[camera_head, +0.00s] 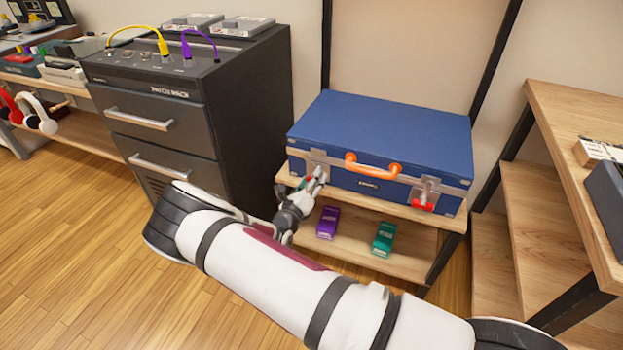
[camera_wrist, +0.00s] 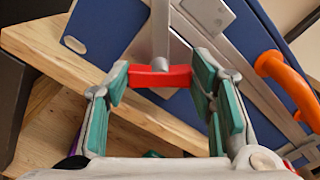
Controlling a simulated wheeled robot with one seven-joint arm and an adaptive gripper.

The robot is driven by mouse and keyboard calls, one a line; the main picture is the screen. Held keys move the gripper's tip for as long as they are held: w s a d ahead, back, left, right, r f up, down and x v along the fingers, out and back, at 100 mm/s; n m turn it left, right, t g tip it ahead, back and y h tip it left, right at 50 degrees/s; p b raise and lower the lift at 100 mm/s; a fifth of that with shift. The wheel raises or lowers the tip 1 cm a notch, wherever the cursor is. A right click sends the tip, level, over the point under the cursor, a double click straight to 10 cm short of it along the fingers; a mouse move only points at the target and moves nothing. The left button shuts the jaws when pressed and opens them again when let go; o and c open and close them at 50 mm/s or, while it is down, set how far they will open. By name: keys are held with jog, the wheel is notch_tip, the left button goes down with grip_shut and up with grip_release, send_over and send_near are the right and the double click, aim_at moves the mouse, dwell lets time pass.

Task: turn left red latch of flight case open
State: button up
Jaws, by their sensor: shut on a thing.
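A blue flight case (camera_head: 385,130) with silver edging and an orange handle (camera_head: 372,167) lies closed on a wooden shelf. Its left red latch (camera_wrist: 160,77) shows in the wrist view as a red bar on a silver stem, between the green finger pads. My gripper (camera_wrist: 161,84) is shut on this red bar, a pad against each end. In the head view my gripper (camera_head: 314,184) is at the case's left front, where it mostly hides that latch. The right red latch (camera_head: 424,203) is in plain view at the front right of the case.
A purple device (camera_head: 328,222) and a green device (camera_head: 384,238) lie on the lower shelf below the case. A dark drawer cabinet (camera_head: 200,110) stands close on the left. Wooden steps (camera_head: 535,215) and a table stand on the right.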

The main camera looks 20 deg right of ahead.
jog(key=shift+w+a+f+n, duration=0.1)
jog(key=shift+n, duration=2.4)
jog(key=shift+f+n, duration=0.1)
jog(key=shift+n, duration=2.4)
jog(key=o, duration=1.2)
jog(key=shift+c, duration=0.2)
jog(key=v, duration=1.2)
